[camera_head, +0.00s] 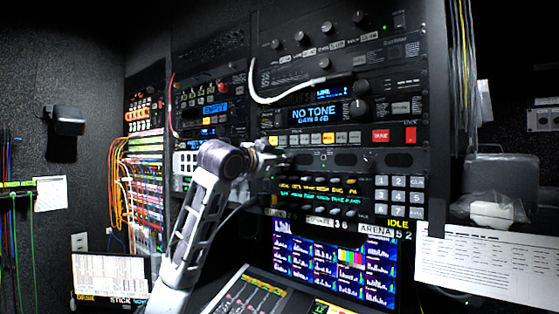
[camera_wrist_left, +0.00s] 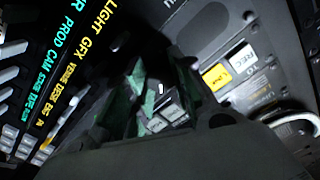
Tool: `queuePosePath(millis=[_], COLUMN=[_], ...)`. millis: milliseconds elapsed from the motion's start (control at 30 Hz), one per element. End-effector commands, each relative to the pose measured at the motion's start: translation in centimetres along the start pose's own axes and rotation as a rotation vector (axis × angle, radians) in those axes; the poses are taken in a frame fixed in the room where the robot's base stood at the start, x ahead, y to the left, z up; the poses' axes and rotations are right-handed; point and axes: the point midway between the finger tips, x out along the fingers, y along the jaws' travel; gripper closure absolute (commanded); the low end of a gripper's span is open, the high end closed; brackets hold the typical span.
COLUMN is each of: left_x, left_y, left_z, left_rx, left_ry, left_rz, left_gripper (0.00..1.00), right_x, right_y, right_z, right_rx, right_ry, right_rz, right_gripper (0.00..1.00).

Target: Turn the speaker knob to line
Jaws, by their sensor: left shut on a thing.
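My left arm reaches up from the bottom of the head view to the rack's front. Its gripper (camera_head: 275,160) is at the left part of the panel strip just below the row of lit buttons. In the left wrist view the gripper (camera_wrist_left: 155,88) shows dark fingers with green pads against the panel. It is shut on what I take to be the speaker knob. The fingers cover that knob, so its pointer and the markings around it cannot be read. My right gripper is not in view.
Above the strip is a unit with a blue "NO TONE" display (camera_head: 314,114) and a large knob (camera_head: 361,108). Below are a coloured text display (camera_head: 318,192), a grey keypad (camera_head: 400,196) and a monitor (camera_head: 333,262). A white cable (camera_head: 285,97) loops across the rack.

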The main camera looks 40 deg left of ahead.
Motion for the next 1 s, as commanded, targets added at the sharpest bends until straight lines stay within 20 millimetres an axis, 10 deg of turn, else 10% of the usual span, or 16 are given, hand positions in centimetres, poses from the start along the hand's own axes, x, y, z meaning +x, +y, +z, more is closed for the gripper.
queuePosePath(millis=[667, 700, 1000], left_x=[-0.13, -0.13, -0.07], left_y=[-0.15, -0.15, -0.06], left_z=[-0.22, -0.22, -0.11], left_rx=[0.089, 0.089, 0.089], left_ry=[0.009, 0.009, 0.006], left_rz=[-0.006, -0.006, -0.004], left_gripper=[1.0, 0.73, 0.53], right_x=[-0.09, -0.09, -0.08], right_y=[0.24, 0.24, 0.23], right_z=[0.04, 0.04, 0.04], right_rx=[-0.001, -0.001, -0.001], right_ry=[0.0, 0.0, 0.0], right_rz=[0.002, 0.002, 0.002], right_gripper=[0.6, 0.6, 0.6])
